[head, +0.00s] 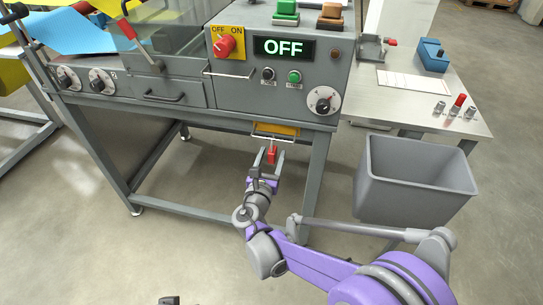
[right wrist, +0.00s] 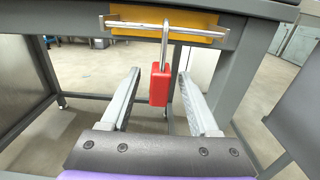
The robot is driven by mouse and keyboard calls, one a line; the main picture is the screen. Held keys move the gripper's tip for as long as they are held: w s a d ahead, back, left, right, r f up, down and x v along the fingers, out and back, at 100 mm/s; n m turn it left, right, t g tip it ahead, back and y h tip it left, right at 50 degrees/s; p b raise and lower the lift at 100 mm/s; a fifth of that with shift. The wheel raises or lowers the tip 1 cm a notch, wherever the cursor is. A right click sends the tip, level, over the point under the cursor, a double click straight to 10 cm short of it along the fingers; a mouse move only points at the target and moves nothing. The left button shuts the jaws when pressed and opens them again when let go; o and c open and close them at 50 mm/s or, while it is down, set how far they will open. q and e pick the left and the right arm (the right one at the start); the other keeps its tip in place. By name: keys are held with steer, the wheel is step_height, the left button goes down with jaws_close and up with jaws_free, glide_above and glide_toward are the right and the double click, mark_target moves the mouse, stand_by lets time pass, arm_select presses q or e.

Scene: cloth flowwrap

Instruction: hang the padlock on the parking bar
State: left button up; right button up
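The red padlock (head: 272,156) is below the front edge of the machine. In the right wrist view the padlock (right wrist: 160,84) hangs upright. Its metal shackle reaches up to the parking bar (right wrist: 135,24) and appears looped over it. The bar is a thin metal rod in front of a yellow plate; it also shows in the head view (head: 270,138). My right gripper (right wrist: 159,74) is open, with one finger on each side of the padlock and visible gaps to both. A small dark tip at the bottom edge of the head view seems to be my left gripper (head: 168,300); its fingers are mostly cut off.
The machine panel has a red rotary switch (head: 225,45) and an OFF display (head: 284,47). A grey bin (head: 415,185) stands to the right of my right arm. A side table (head: 420,105) holds a blue box (head: 432,56) and small parts. Open floor lies at left front.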

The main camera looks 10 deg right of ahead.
arm_select(q)
steer(key=shift+s+r+p, duration=0.1)
steer(key=shift+r+p, duration=0.65)
steer(key=shift+r, duration=0.1)
arm_select(e)
steer(key=v, duration=1.1)
steer(key=s+d+f+m+g, duration=0.3)
steer(key=s+d+m+g, duration=0.25)
steer(key=d+m, duration=0.35)
steer(key=s+d+f+m+g, duration=0.3)
steer(key=s+d+m+g, duration=0.1)
steer(key=s+d+m, duration=0.4)
steer(key=s+a+f+m+g+y, duration=0.25)
steer(key=s+m+y, duration=0.35)
steer(key=s+m, duration=0.8)
arm_select(q)
step_height(320, 180, up, 24)
steer(key=w+t+p, duration=0.1)
steer(key=p, duration=2)
steer(key=shift+w+r, duration=0.15)
steer(key=shift+w, duration=0.05)
arm_select(e)
step_height(320, 180, up, 24)
steer(key=w+m, duration=0.1)
steer(key=w, duration=0.1)
steer(key=shift+w+d, duration=0.3)
steer(key=shift+d, duration=0.05)
